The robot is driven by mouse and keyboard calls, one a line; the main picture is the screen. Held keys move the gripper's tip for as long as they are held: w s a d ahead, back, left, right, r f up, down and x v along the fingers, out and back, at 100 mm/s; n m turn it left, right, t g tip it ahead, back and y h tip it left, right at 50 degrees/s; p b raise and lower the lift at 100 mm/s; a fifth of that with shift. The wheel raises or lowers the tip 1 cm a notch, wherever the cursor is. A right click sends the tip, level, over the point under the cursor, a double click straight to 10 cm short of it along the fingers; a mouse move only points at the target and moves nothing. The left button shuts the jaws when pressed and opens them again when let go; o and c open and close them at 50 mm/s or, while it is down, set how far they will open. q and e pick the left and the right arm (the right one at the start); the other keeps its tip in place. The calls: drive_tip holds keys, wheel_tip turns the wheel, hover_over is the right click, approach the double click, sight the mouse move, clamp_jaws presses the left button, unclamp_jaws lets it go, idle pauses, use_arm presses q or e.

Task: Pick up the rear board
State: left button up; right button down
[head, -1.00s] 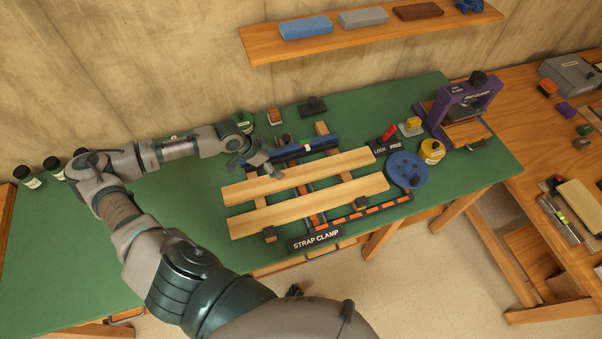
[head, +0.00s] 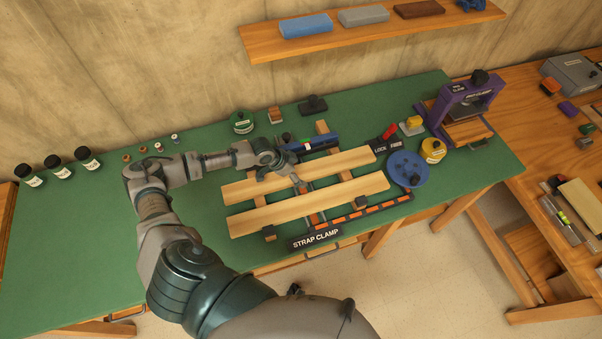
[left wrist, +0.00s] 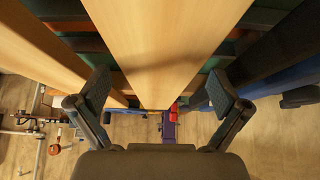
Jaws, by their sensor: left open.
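The rear board (head: 340,162) is a pale wooden strip lying across the strap clamp (head: 315,238), with the similar front board (head: 330,202) parallel to it on the near side. My left gripper (head: 284,176) is over the rear board, left of its middle, and hides part of it. In the left wrist view, the rear board (left wrist: 160,45) runs between the spread fingers of my gripper (left wrist: 158,92). The fingers stand open on either side, with gaps to the board's edges. The front board (left wrist: 45,55) shows at the left there. My right gripper is not in view.
A blue bar (head: 322,141) lies just behind the rear board. A blue disc (head: 407,169) and a yellow-topped container (head: 432,150) stand to the right. A purple clamp (head: 440,105) is farther right. The green bench top (head: 90,230) is clear at left.

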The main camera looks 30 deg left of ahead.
use_arm(q)
drive_tip(key=shift+a, duration=0.1)
drive_tip(key=c, duration=1.6)
